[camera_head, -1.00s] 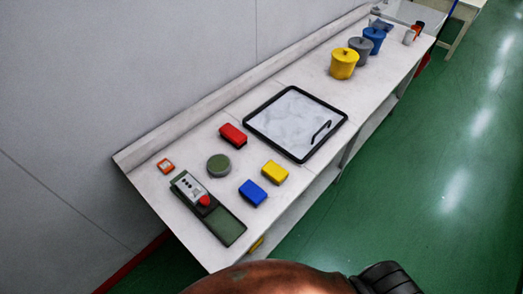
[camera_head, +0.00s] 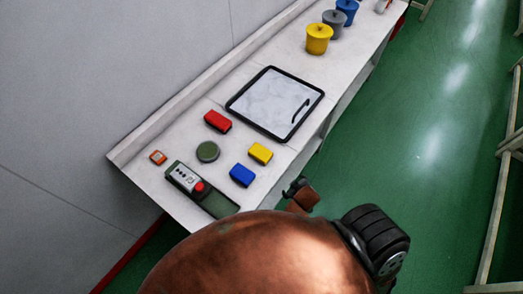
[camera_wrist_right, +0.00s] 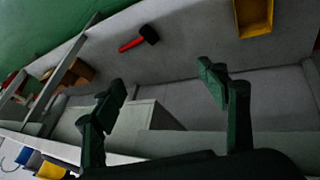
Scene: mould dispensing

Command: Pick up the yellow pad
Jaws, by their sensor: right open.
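The yellow pad (camera_head: 260,153) lies on the white table near its front edge, between the blue pad (camera_head: 242,174) and the black-framed board. A yellow block that looks like it shows at the lower left of the right wrist view (camera_wrist_right: 50,170), beside a blue one. My right gripper (camera_wrist_right: 163,82) is open and empty in the wrist view, its dark green fingers spread apart. It is off the table's front side, away from the pad. In the head view, part of my right arm shows beside the table edge. My left gripper is not in view.
A red pad (camera_head: 218,121), green round object (camera_head: 207,151) and dark green device (camera_head: 186,178) lie nearby. The framed board (camera_head: 276,102) and lidded pots (camera_head: 319,39) are farther back. The wrist view shows a red-handled hammer (camera_wrist_right: 132,43) and yellow tray (camera_wrist_right: 254,16) on a grey surface.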

